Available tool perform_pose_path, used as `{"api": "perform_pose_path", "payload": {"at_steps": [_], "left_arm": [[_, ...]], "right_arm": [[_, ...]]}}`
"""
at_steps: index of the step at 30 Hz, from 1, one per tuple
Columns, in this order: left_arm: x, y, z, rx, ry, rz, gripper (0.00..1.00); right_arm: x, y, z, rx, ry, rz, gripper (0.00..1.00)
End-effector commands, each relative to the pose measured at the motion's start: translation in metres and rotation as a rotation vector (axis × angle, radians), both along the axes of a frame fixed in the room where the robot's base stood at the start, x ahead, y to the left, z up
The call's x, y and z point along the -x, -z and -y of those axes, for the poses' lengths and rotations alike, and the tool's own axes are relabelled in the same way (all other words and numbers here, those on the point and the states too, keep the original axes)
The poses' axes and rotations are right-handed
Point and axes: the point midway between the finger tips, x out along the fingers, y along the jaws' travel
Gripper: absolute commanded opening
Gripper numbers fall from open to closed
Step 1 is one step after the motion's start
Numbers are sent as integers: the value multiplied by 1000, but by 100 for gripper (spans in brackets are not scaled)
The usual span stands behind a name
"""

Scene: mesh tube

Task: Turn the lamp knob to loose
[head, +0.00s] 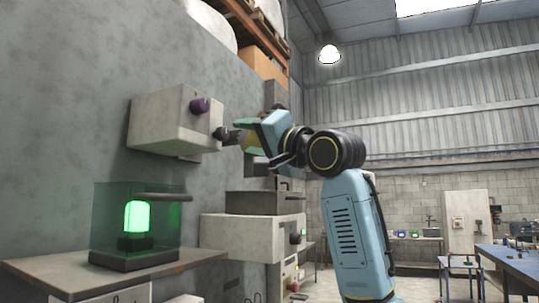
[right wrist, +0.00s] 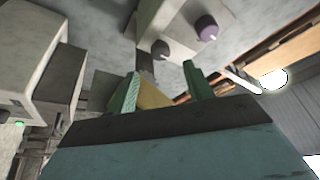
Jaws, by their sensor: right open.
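A pale box (head: 160,120) on the grey wall carries a purple knob (head: 199,105) and a dark knob (head: 221,133) below it. I cannot tell which is the lamp knob. Both the purple knob (right wrist: 206,28) and the dark knob (right wrist: 160,49) also show in the right wrist view. A green lamp (head: 137,217) glows inside a clear case below. My right gripper (head: 243,131) is to the right of the box, pointing toward it. Its green fingers (right wrist: 160,85) are open, apart from both knobs. My left gripper is out of view.
The lamp case (head: 104,225) stands on a shelf (head: 40,268) against the wall. Another pale box (head: 235,235) with a dark tray (head: 262,203) above it is below my right arm. A blue workbench (head: 510,265) stands far right. The space right of my arm looks open.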

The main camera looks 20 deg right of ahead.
Motion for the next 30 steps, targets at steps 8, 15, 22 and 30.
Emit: {"api": "perform_pose_path", "payload": {"at_steps": [8, 15, 22, 30], "left_arm": [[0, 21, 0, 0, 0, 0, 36], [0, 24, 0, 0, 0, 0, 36], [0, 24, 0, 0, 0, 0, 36], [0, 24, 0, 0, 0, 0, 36]], "right_arm": [[45, 16, 18, 0, 1, 1, 52], [56, 17, 23, 1, 1, 0, 52], [56, 17, 23, 0, 1, -1, 52], [56, 17, 22, 0, 1, -1, 52]]}}
